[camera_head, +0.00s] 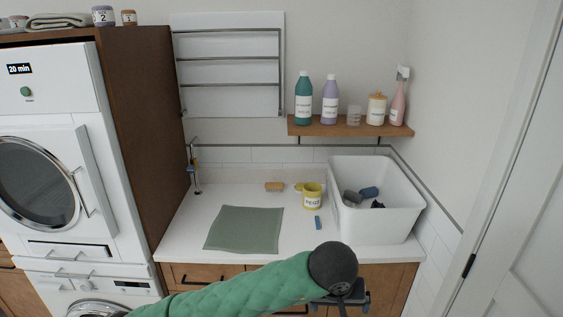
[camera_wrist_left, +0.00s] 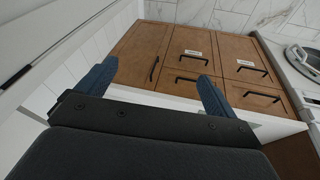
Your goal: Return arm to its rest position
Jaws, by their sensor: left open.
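My left arm, in a green quilted sleeve with a dark round wrist, comes in low across the head view. My left gripper (camera_head: 345,298) is partly hidden behind that wrist, in front of the counter's front edge and the wooden cabinets (camera_head: 205,273). In the left wrist view, its two blue fingers (camera_wrist_left: 156,72) are spread apart with nothing between them. They point toward the wooden drawer fronts (camera_wrist_left: 188,58). My right gripper shows in neither view.
The white counter (camera_head: 180,235) carries a green cloth (camera_head: 244,229), a yellow mug (camera_head: 312,197), a small blue item (camera_head: 318,223) and a white tub (camera_head: 376,228) with dark items. A shelf with bottles (camera_head: 350,129) hangs above. A door (camera_head: 520,200) stands right, stacked machines (camera_head: 50,150) left.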

